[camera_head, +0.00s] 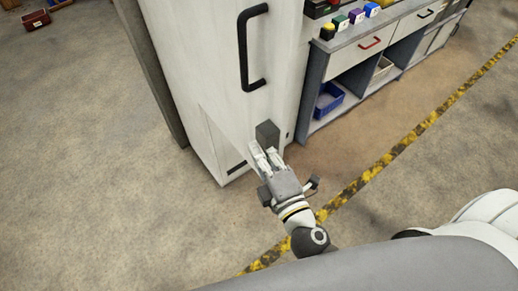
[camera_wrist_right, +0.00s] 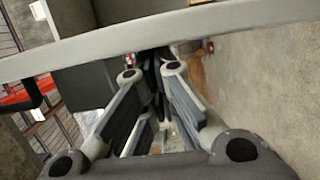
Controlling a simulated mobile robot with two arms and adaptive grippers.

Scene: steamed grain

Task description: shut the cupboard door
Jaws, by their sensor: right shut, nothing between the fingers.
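The white cupboard door (camera_head: 205,60) stands upright with a long black handle (camera_head: 246,48) on its front. I cannot tell from these views whether it is ajar. My right gripper (camera_head: 266,144) is shut with nothing in it. It is low at the door's right side, well below the handle, and a dark block shows at its tips. In the right wrist view its fingers (camera_wrist_right: 155,62) come together close to a pale edge strip (camera_wrist_right: 230,24) that crosses the picture. I cannot tell whether they touch it. My left gripper is not in view.
A grey workbench (camera_head: 350,57) with drawers stands right of the cupboard. It has small coloured blocks on top and a blue bin (camera_head: 327,100) on a lower shelf. A yellow-black floor line (camera_head: 400,143) runs past. A red crate (camera_head: 35,20) lies far left. The left floor is clear.

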